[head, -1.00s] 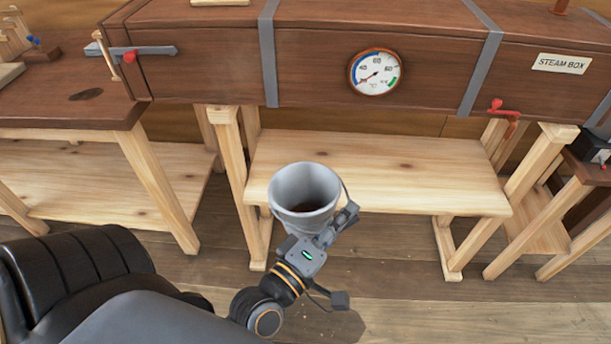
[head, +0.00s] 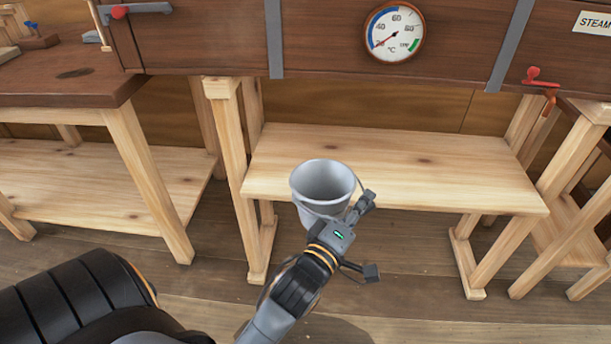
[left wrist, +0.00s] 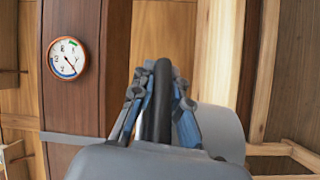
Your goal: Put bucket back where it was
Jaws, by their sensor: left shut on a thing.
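The grey metal bucket (head: 312,190) is held upright in front of the low wooden bench (head: 450,180) under the steam box. My left gripper (head: 362,207) is shut on it at its right side, near the rim. In the left wrist view the fingers (left wrist: 160,95) close around a dark bar, and part of the bucket (left wrist: 222,128) shows behind and to the right. The bucket overlaps the bench's front edge in the head view; I cannot tell its exact gap from the bench. The bench top is bare. My right gripper is not in view.
The brown steam box (head: 330,40) with a round gauge (head: 395,32) hangs low over the bench. A red-handled valve (head: 540,77) sticks out at the right. A workbench (head: 70,85) with a lower shelf stands at the left. Bench legs flank the open floor.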

